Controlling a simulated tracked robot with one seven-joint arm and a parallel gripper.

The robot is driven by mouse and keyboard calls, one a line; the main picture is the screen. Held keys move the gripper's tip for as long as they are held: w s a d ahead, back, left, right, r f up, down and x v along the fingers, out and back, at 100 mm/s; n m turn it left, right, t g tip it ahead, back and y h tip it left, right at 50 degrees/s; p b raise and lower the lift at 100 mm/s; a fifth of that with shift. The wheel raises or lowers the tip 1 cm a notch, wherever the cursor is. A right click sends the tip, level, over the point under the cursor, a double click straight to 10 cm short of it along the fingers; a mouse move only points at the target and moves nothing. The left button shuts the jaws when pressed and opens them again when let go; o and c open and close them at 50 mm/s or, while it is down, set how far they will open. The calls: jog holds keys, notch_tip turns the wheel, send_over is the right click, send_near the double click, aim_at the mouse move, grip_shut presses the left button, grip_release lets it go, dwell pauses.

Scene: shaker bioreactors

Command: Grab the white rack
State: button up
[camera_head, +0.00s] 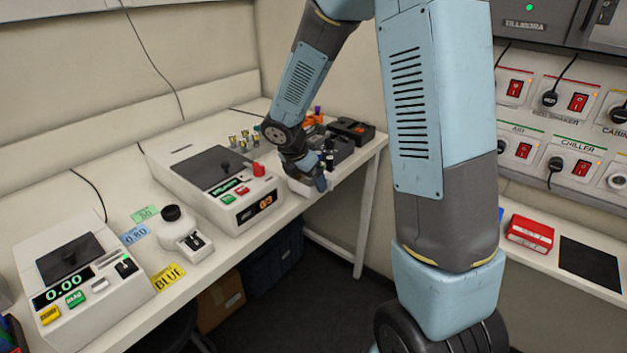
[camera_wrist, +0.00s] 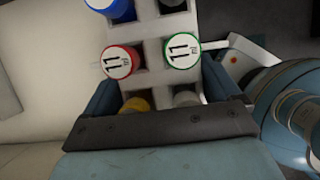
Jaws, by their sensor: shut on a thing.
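The white rack (camera_head: 299,187) stands at the front edge of the bench in the head view, partly hidden by my gripper (camera_head: 318,178). In the wrist view the rack (camera_wrist: 152,77) lies between my two blue fingers, one on each side, and my gripper (camera_wrist: 158,88) is shut on it. The rack holds several capped vials. A red-rimmed cap (camera_wrist: 121,62) and a green-rimmed cap (camera_wrist: 182,51) both read 11. A blue cap (camera_wrist: 112,8) is at the top edge, and a yellow cap (camera_wrist: 136,104) is close to the gripper body.
A white device with a red knob (camera_head: 259,170) stands left of the rack. Several small vials (camera_head: 243,140) and dark equipment (camera_head: 351,130) stand behind. Another white device (camera_head: 78,282) is at the front left. A red box (camera_head: 530,233) lies on the right-hand shelf.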

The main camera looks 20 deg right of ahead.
notch_tip(320, 180, up, 3)
jog(key=shift+f, duration=0.1)
jog(key=s+r, duration=0.4)
jog(key=r, duration=0.1)
jog(key=shift+s+a, duration=0.15)
jog(key=shift+s, duration=0.1)
jog(key=s+r, duration=0.4)
jog(key=s, duration=0.5)
jog(key=shift+s+a+r, duration=0.25)
jog(key=shift+s+r, duration=0.05)
